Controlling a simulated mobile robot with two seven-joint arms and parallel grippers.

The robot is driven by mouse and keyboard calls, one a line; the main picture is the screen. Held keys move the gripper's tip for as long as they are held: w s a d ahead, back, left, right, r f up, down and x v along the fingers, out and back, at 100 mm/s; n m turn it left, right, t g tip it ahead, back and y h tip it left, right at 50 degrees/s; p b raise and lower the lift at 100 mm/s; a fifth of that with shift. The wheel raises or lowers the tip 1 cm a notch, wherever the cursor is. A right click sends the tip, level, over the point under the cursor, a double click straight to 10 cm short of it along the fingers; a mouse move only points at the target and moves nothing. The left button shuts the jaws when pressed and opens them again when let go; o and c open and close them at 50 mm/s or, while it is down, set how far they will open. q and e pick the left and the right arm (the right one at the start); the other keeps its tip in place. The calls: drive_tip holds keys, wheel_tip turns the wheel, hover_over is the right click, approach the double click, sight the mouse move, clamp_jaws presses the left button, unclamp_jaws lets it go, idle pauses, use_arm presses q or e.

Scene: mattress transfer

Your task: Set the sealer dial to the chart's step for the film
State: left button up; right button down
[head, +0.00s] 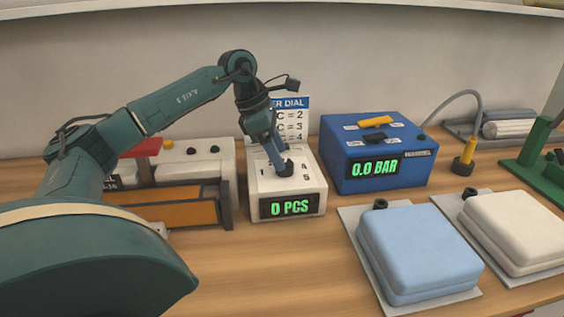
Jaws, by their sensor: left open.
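A white box (259,185) with a green "0 PCS" display (290,208) stands in the middle of the bench. Its top carries printed numbers, with 1, 4 and 5 readable. My left gripper (284,165) points down at this top, open, at a small dark knob-like part. The gripper covers most of the dial, so I cannot tell its setting or whether the fingers touch it. The chart (291,103) stands behind, headed "...ER DIAL". My right gripper is out of view.
A blue box (350,140) reading "0.0 BAR" stands to the right. A blue cushion (420,248) and a white cushion (520,225) lie on grey plates in front. At left are a red-handled white machine (215,165) and an orange block (170,214). Bare bench lies front centre.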

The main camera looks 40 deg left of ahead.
sight(288, 171)
use_arm(q)
drive_tip(key=shift+x, duration=1.4)
drive_tip(key=c, duration=1)
